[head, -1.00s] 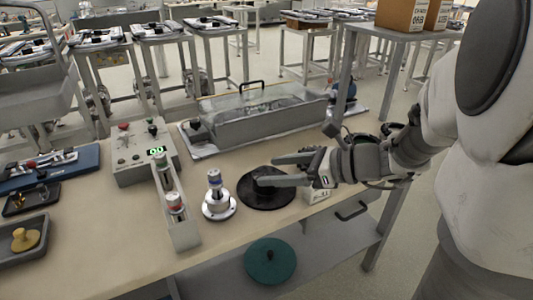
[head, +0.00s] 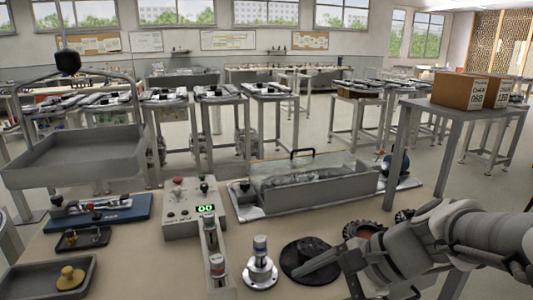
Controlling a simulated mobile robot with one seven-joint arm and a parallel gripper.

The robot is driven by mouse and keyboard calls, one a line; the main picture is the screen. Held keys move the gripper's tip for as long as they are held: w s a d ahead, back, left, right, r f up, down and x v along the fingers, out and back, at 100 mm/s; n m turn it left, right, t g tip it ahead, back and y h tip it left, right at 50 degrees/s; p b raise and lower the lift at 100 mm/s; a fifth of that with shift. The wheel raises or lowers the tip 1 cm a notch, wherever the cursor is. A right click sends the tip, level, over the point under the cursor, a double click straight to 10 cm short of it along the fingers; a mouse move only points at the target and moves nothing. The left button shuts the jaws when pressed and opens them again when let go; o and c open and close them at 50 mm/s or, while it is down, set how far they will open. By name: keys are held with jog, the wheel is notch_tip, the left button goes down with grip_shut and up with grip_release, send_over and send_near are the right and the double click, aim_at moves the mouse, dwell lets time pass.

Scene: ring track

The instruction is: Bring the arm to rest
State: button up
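My gripper (head: 325,274) is at the lower right in the head view, low over the workbench (head: 140,260) beside a black round disc (head: 296,256). One finger points left across the disc's front part, and another dark part of the hand reaches down. I cannot tell whether it touches the disc or whether the fingers hold anything. My arm comes in from the right edge.
A control box (head: 188,206) with a green "00" display and a clear-lidded tray (head: 315,178) are behind. Cardboard boxes (head: 465,91) stand on a table at right.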

jog(key=s+d+r+n+t+h, duration=0.25)
jog(key=s+d+n+h, duration=0.45)
jog(key=n, duration=0.7)
notch_tip(320, 180, up, 15)
jog(key=a+h+p, duration=0.1)
jog(key=p, duration=1.3)
jog(key=shift+w+p, duration=0.35)
jog(key=shift+p, duration=0.05)
jog(key=shift+f, duration=0.1)
